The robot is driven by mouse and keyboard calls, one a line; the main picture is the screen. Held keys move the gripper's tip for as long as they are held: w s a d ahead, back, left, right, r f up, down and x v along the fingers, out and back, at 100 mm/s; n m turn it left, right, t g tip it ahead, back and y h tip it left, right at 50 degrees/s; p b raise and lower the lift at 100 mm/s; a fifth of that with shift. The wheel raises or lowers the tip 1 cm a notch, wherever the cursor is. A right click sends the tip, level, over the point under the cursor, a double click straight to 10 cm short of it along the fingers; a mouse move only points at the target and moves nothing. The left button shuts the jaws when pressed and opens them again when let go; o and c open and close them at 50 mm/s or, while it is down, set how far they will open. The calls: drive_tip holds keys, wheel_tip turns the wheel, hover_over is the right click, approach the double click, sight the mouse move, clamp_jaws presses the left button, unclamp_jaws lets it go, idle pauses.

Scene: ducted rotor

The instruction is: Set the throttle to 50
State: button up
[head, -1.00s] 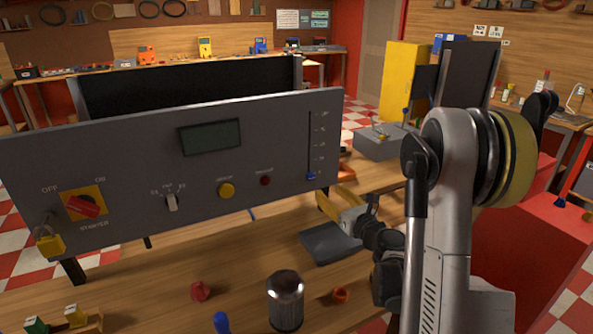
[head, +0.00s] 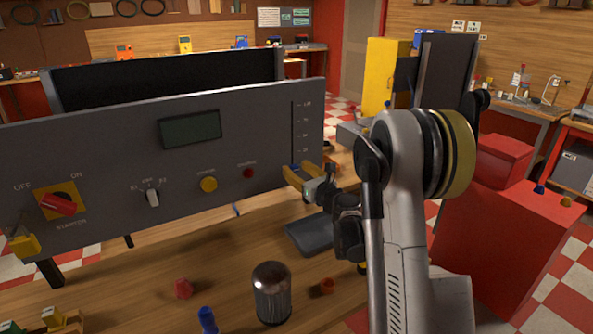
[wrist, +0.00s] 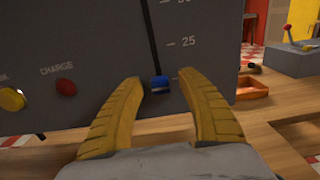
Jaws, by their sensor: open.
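The throttle is a vertical slot with a blue slider knob (wrist: 159,84) at its low end, below the 25 mark (wrist: 188,41). A higher mark, cut by the top edge of the wrist view, seems to be 50. The knob also shows at the slot's bottom in the head view (head: 295,166). My gripper (wrist: 161,79) is open, its two yellow fingers on either side of the knob in the picture, with gaps to both. Contact cannot be told. In the head view my gripper (head: 297,177) is at the panel's lower right corner.
The grey panel (head: 110,150) carries a display (head: 190,128), a red starter switch (head: 58,204), a yellow button (head: 209,184) and a red button (head: 248,172). A metal cylinder (head: 271,292) and a dark tray (head: 312,238) are on the wooden bench.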

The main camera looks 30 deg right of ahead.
sight(292, 136)
clamp_jaws()
wheel_tip(292, 136, up, 10)
drive_tip(key=p, duration=0.5)
drive_tip(key=shift+r+p, duration=0.15)
drive_tip(key=shift+p, duration=0.25)
unclamp_jaws()
drive_tip(key=shift+s, duration=0.1)
drive_tip(key=s, duration=1.1)
drive_tip(key=shift+s+d, duration=0.15)
drive_tip(key=shift+s, duration=0.25)
